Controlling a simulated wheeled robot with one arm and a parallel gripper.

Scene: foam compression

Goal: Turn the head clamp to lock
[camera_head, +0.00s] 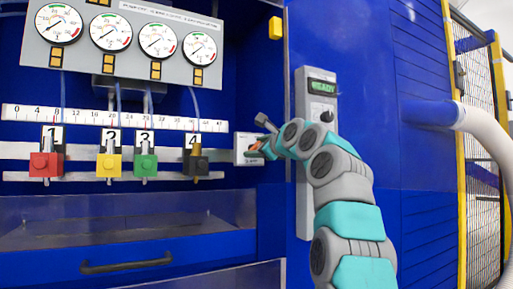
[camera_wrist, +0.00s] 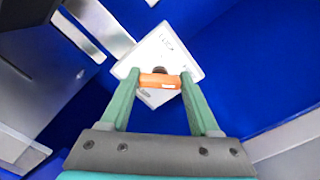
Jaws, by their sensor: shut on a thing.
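The head clamp is an orange handle (camera_wrist: 160,81) on a dark pivot in front of a white square plate (camera_wrist: 172,50), seen in the wrist view. My gripper (camera_wrist: 160,84) has its two green fingers on either end of the orange handle and is shut on it. In the head view the clamp's plate (camera_head: 243,148) is at the right end of the rail, and my gripper (camera_head: 262,148) reaches it from the right. My wrist hides part of the handle there. The lettering on the plate is too blurred to read.
Left of the clamp, a red block (camera_head: 46,165), a yellow block (camera_head: 109,165), a green block (camera_head: 146,166) and a dark block (camera_head: 195,166) hang on the rail. Gauges (camera_head: 110,32) are above. A control panel (camera_head: 322,110) reading READY stands right. A drawer handle (camera_head: 126,263) is below.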

